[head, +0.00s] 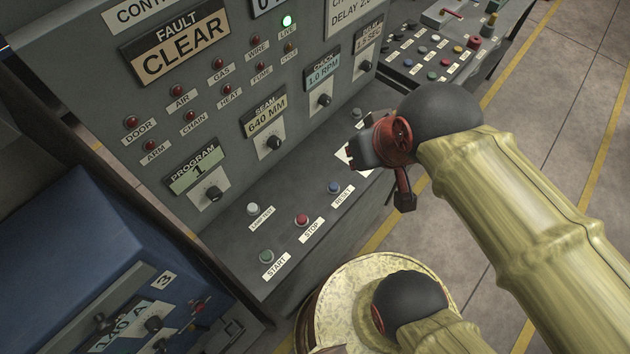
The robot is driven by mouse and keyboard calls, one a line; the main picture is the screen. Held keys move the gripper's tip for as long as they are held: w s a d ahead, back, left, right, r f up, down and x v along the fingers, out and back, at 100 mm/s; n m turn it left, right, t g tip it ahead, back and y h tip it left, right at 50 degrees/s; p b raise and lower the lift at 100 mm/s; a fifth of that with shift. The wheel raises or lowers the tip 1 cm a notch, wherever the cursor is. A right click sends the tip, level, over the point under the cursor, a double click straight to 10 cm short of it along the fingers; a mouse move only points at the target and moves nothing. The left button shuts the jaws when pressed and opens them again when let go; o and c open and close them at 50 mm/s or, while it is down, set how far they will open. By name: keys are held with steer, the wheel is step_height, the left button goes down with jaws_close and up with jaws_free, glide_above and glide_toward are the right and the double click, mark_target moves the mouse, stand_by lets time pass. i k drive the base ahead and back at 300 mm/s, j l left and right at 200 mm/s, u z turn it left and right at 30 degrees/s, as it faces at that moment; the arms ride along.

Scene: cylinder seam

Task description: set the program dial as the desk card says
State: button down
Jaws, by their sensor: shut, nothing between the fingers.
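The program dial (213,193) is a dark knob on a pale plate, low on the left of the grey control panel. The display above it (197,173) reads PROGRAM 1. My gripper (361,151) is shut and empty, over the right part of the ledge. It is well to the right of the program dial and apart from it.
The ledge carries START (266,257), STOP (302,220), RESET (334,188) and lamp test buttons. FAULT reads CLEAR. A blue cabinet (75,245) stands at lower left.

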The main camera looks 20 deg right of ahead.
mark_target(214, 194)
steer(key=i+l, duration=0.1)
steer(key=l, duration=0.25)
steer(key=i+l, duration=0.1)
steer(key=l, duration=0.25)
steer(key=i+l, duration=0.1)
steer(key=l, duration=0.3)
steer(key=k+l+u, duration=0.25)
steer(key=k, duration=0.2)
steer(key=k+l+u, duration=0.1)
steer(key=k+u, duration=0.2)
steer(key=k, duration=0.2)
